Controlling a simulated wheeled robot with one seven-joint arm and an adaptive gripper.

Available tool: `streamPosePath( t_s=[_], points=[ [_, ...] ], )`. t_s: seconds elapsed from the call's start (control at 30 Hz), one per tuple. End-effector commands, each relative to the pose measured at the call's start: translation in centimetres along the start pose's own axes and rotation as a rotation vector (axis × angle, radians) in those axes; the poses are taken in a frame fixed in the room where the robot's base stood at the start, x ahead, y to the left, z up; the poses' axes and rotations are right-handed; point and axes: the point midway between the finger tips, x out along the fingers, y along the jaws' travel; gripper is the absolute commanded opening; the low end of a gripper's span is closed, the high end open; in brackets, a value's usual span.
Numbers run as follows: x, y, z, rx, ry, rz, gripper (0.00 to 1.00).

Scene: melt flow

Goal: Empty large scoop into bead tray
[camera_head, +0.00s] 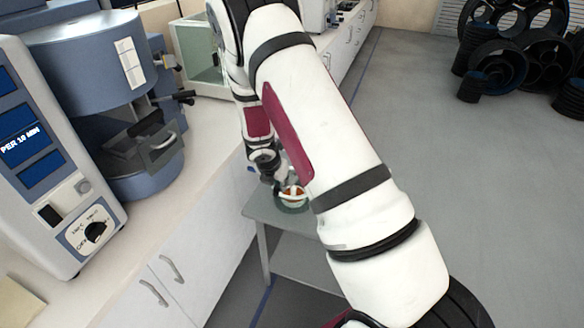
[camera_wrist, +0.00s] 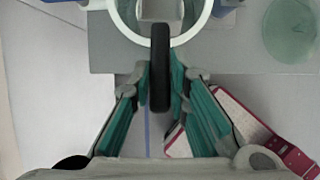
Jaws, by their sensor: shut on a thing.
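My gripper (camera_wrist: 160,78) is shut on the black handle (camera_wrist: 160,60) of the large scoop, seen end-on in the wrist view. At the handle's far end is a pale, box-like part (camera_wrist: 160,10), cut off by the top edge. A white round rim (camera_wrist: 128,32) curves around it; I cannot tell whether it belongs to the scoop or a dish beneath. In the head view my gripper (camera_head: 272,176) is small, beside a round pale-rimmed vessel with orange-red contents (camera_head: 293,192) over the small grey table (camera_head: 262,212). I cannot single out the bead tray.
A translucent green round dish (camera_wrist: 290,28) lies on the grey tabletop at the upper right of the wrist view. A white counter (camera_head: 150,235) with blue-grey machines (camera_head: 105,95) runs along the left. Open floor (camera_head: 450,150) lies to the right, with black rings (camera_head: 510,50) beyond.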

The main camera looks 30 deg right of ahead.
Motion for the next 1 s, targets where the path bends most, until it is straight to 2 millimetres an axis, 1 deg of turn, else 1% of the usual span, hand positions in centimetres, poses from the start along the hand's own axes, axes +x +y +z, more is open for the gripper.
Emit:
streamPosePath(
  t_s=[0.03, 0.33, 0.5, 0.7, 1.0],
  points=[
    [-0.3, -0.2, -0.4, -0.008, -0.010, -0.001, 0.00],
    [-0.3, -0.2, -1.2, -0.020, -0.075, 0.001, 0.00],
    [0.4, -0.5, -1.6, -0.009, -0.109, -0.004, 0.00],
    [0.5, -0.3, -2.1, -0.012, -0.152, 0.000, 0.00],
    [0.7, 0.0, -2.1, -0.010, -0.170, 0.003, 0.00]
  ],
)
